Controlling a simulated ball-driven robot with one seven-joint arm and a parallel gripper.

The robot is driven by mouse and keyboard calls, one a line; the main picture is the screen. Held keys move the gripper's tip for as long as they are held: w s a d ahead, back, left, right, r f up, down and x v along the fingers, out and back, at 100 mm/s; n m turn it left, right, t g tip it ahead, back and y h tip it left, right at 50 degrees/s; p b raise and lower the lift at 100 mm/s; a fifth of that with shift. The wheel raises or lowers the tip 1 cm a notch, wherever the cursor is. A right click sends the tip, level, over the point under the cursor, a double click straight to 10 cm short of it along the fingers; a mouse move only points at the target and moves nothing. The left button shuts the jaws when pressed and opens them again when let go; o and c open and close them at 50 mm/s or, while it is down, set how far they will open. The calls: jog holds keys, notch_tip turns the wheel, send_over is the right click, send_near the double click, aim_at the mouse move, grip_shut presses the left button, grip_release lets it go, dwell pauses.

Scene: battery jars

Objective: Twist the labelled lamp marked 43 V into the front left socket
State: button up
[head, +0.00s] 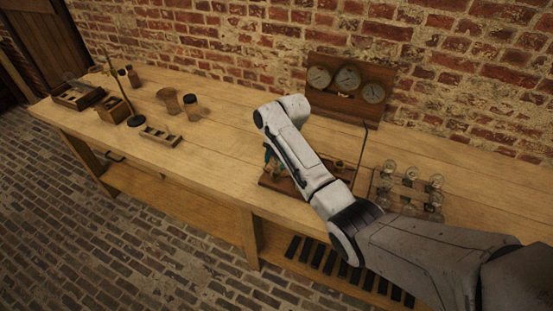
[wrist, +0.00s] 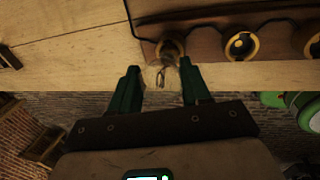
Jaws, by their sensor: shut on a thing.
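In the wrist view my gripper (wrist: 160,84) is shut on a clear glass lamp (wrist: 161,76), which sits between its two green fingers. The lamp lines up with the leftmost brass socket ring (wrist: 169,48) of the near row on the wooden socket board (wrist: 205,32). I cannot tell how deep the lamp sits in that socket, and no 43 V label is readable. In the head view my arm covers most of the gripper and part of the socket board (head: 283,187).
Two more brass socket rings (wrist: 241,46) (wrist: 311,44) lie to the right, with a dark wire along the board. A rack of glass lamps (head: 410,185) stands right of my arm. A panel with three dials (head: 347,80) stands behind.

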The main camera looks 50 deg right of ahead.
jog(key=shift+f+b, duration=0.3)
jog(key=shift+f, duration=0.35)
dwell(0.8)
jog(key=m+p, duration=0.1)
jog(key=m, duration=0.1)
jog(key=shift+m+h+p, duration=0.3)
jog(key=shift+m, duration=0.1)
jog(key=m, duration=0.3)
jog(key=shift+s+m+h+p, duration=0.1)
jog(key=shift+m+h+p, duration=0.2)
jog(key=shift+p, duration=0.1)
jog(key=m+h+p, duration=0.1)
jog(key=m, duration=0.4)
jog(key=shift+a, duration=0.1)
jog(key=shift+f+m, duration=0.1)
jog(key=shift+m, duration=0.6)
jog(key=shift+g, duration=0.3)
